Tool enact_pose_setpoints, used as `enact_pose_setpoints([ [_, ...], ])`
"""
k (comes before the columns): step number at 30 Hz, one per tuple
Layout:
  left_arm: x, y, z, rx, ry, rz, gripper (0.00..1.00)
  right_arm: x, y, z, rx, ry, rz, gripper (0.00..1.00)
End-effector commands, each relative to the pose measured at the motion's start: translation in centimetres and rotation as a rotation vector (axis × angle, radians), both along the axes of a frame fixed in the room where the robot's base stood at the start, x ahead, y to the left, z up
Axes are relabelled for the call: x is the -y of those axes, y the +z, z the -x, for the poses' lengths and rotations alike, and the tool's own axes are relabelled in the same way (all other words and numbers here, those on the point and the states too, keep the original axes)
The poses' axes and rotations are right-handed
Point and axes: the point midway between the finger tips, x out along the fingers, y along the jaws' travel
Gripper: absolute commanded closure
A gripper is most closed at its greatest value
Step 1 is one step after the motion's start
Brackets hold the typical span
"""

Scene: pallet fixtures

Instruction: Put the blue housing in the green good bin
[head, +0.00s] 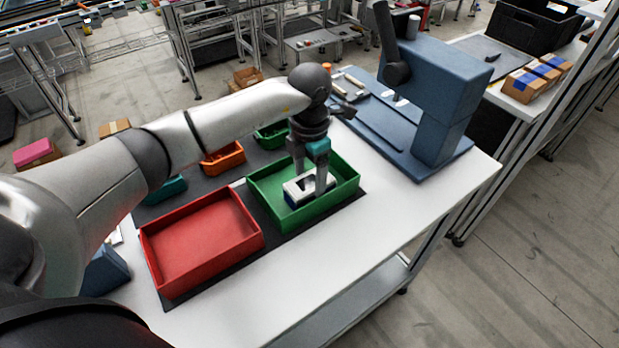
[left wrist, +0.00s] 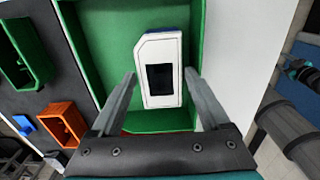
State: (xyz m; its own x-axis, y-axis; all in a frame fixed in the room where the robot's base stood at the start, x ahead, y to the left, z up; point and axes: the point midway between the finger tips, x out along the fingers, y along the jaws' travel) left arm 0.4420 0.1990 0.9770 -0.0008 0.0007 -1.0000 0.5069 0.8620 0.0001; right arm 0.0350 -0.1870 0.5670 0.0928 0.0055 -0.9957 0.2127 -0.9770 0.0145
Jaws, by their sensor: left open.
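The blue housing (head: 297,190) shows a white top face with a dark rectangular window, and a little blue at its edge. In the left wrist view the housing (left wrist: 162,50) lies on the green bin floor (left wrist: 112,40). My left gripper (head: 312,182) reaches down into the bin, open. Its two fingers stand on either side of the housing, with visible gaps in the left wrist view (left wrist: 161,76). My right gripper is not in view.
A red bin (head: 205,240) stands left of the green bin on a dark mat. Smaller orange (head: 223,158), teal (head: 166,191) and green (head: 271,136) trays stand behind. A blue press-like fixture (head: 438,95) stands at the right. The white table front (head: 350,245) is clear.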

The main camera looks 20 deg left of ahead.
Motion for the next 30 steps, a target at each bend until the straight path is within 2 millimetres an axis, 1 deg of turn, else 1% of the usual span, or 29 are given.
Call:
enact_pose_setpoints([
  [1,0.0,1.1,-0.1,0.006,-0.001,0.0,0.21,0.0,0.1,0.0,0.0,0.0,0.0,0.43],
  [9,-0.1,7.0,-0.1,0.005,0.0,-0.001,0.21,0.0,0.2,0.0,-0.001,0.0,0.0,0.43],
  [12,0.0,8.7,-0.1,0.004,-0.001,0.0,0.21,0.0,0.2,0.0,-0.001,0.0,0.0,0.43],
  [15,0.0,9.9,-0.1,0.003,-0.001,-0.001,0.21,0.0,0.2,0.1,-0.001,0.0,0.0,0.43],
  [20,0.0,10.8,0.0,0.001,0.0,0.0,0.21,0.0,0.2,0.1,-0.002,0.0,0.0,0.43],
  [30,0.0,10.8,0.0,0.0,0.0,0.0,0.21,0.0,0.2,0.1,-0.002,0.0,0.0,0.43],
])
